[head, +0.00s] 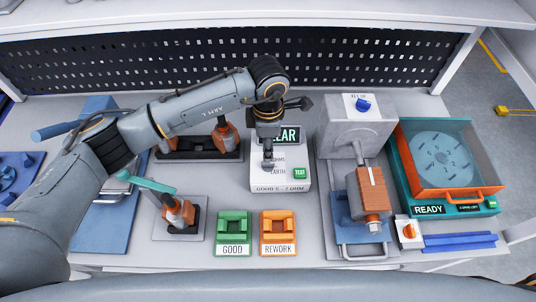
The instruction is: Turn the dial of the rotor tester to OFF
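The rotor tester (262,182) is a pale box at the middle of the bench. It has a dark display (291,135) whose visible letters read "LEAR", a green TEST button (300,173), and labels reading "OHMS" and "EARTH". My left gripper (268,163) reaches in from the left and points down over the tester's face, left of the labels. It covers the area where the dial would sit, so the dial and its setting are hidden. I cannot tell whether the fingers touch it or how far they are apart. My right gripper is out of view.
Green GOOD (233,250) and orange REWORK (279,249) cradles stand in front. A grey machine (352,135) with a copper-coloured rotor (371,189) is to the right, beside an orange-framed READY unit (450,209). A small box with an orange knob (409,231) stands between them.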

